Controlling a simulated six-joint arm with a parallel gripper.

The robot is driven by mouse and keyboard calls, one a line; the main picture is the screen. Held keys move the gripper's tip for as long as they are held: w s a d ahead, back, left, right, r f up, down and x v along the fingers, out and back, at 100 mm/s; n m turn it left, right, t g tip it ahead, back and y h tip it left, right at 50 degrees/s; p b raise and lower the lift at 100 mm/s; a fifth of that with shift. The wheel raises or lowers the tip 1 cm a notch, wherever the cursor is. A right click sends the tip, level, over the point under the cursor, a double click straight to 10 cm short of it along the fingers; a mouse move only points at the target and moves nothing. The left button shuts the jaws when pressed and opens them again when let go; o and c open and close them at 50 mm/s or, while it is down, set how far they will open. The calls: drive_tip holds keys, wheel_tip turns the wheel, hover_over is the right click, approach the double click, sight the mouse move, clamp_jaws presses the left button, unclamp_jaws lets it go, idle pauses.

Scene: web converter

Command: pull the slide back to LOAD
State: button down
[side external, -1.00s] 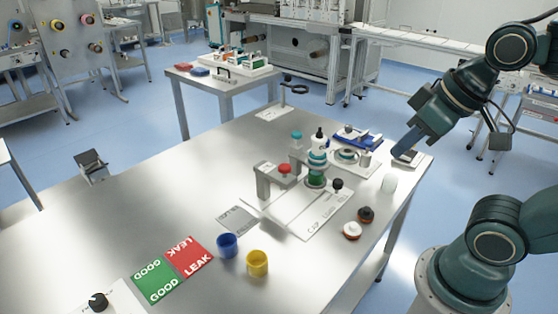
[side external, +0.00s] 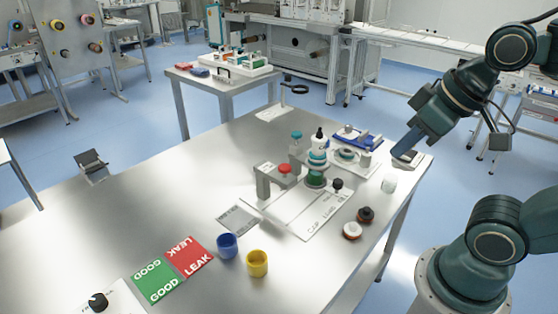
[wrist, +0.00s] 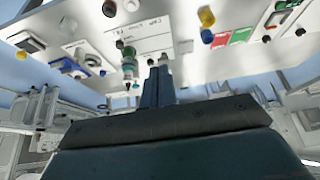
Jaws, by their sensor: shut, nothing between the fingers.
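The press fixture stands on a white lettered plate (side external: 318,222) on the steel table. A grey bridge (side external: 264,184) carries a red button (side external: 285,169). Beside it, a dropper bottle (side external: 319,142) with a black top stands over a green round holder (side external: 316,179). A small black knob (side external: 337,184) stands up from the plate right of the holder. I cannot tell the slide's position or read a LOAD mark. My gripper (side external: 404,157) is at the table's right edge, apart from the fixture. In the wrist view its blue fingers (wrist: 157,70) are together and empty.
A white cylinder (side external: 389,184) and dark round caps (side external: 365,214) lie between my gripper and the table's near edge. A blue tray (side external: 356,136) is behind the fixture. Blue (side external: 227,245) and yellow cups (side external: 257,263) stand in front.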

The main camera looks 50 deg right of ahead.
drive_tip(key=c, duration=2.2)
unclamp_jaws()
drive_tip(key=c, duration=1.5)
unclamp_jaws()
drive_tip(key=shift+w, duration=0.1)
drive_tip(key=o, duration=0.4)
drive_tip(key=shift+w+d, duration=0.1)
drive_tip(key=shift+w, duration=0.05)
drive_tip(key=n+g, duration=0.3)
drive_tip(key=g, duration=0.3)
hover_over(338, 181)
wheel_tip(338, 181, down, 13)
drive_tip(key=shift+d, duration=0.1)
drive_tip(key=shift+f, duration=0.2)
drive_tip(key=shift+f, duration=6.75)
